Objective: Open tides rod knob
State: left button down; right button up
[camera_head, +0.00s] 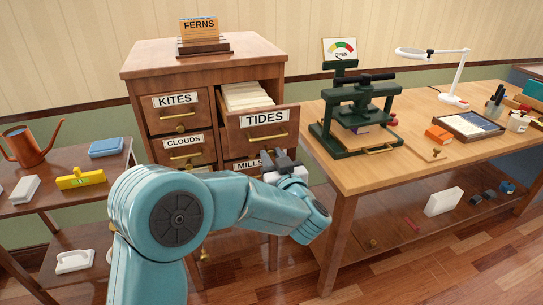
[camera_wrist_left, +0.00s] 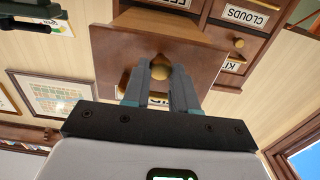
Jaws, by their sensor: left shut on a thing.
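The TIDES drawer (camera_head: 262,117) is pulled partway out of the wooden cabinet, with cream cards (camera_head: 247,95) showing inside. It has a brass pull across its front. My left gripper (camera_head: 282,158) is at the lower edge of its front, just above the MILLS label. In the head view the gripper hides the knob. My right gripper is not in view.
The cabinet's KITES (camera_head: 175,101) and CLOUDS (camera_head: 184,141) drawers are shut at the left. A workbench (camera_head: 370,174) with a green press (camera_head: 357,115) stands close on the right. A low shelf table with a watering can (camera_head: 30,143) is on the left.

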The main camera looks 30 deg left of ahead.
pick_arm(q)
jog(key=v, duration=0.5)
jog(key=c, duration=0.9)
grip_release()
jog(key=v, duration=1.6)
jog(key=shift+s, duration=0.15)
